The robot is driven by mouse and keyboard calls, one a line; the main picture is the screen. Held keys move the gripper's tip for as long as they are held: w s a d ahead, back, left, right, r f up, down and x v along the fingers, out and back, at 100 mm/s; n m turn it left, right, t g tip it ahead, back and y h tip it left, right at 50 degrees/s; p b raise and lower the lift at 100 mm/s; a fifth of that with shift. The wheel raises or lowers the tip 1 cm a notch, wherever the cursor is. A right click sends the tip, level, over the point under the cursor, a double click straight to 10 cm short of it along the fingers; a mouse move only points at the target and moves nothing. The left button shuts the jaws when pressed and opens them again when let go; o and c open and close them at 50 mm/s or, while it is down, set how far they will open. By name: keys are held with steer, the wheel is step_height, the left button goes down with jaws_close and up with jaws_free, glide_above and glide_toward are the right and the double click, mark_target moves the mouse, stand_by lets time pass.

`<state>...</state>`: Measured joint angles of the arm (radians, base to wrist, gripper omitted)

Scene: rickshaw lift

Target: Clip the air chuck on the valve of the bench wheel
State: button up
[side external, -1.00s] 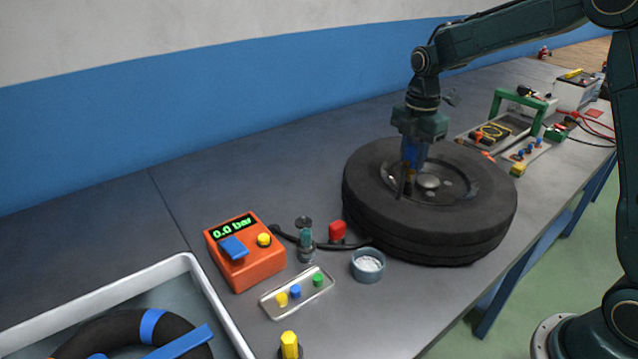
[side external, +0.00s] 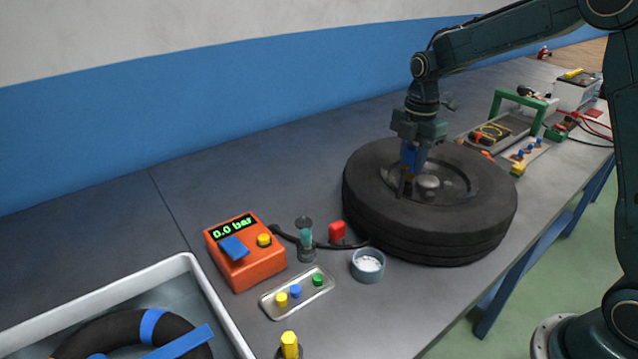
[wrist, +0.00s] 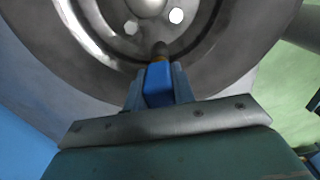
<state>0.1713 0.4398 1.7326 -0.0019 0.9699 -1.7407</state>
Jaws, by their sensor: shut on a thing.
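The bench wheel (side external: 430,235), a black tyre with a grey metal rim, lies flat on the bench. Its rim (wrist: 95,45) fills the upper wrist view. My gripper (side external: 411,165) points down over the left part of the rim. In the wrist view my gripper (wrist: 158,90) is shut on a blue block with a brass-coloured end, apparently the air chuck (wrist: 158,88). A dark stub, apparently the valve (wrist: 160,48), lines up with the brass end. They look touching or very close; I cannot tell whether the chuck is seated on it.
An orange gauge box (side external: 250,265) reads 0.0 bar. Near it are a red piece (side external: 337,231) by a black hose, a small tray (side external: 268,308) of coloured caps and a grey cup (side external: 368,267). A green-handled frame (side external: 497,100) stands behind the wheel.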

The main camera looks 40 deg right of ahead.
steer(key=shift+f, duration=0.5)
stand_by(0.8)
steer(key=shift+r, duration=1.4)
steer(key=shift+f, duration=1.4)
stand_by(3.0)
steer(key=o, duration=1.3)
steer(key=shift+r, duration=0.1)
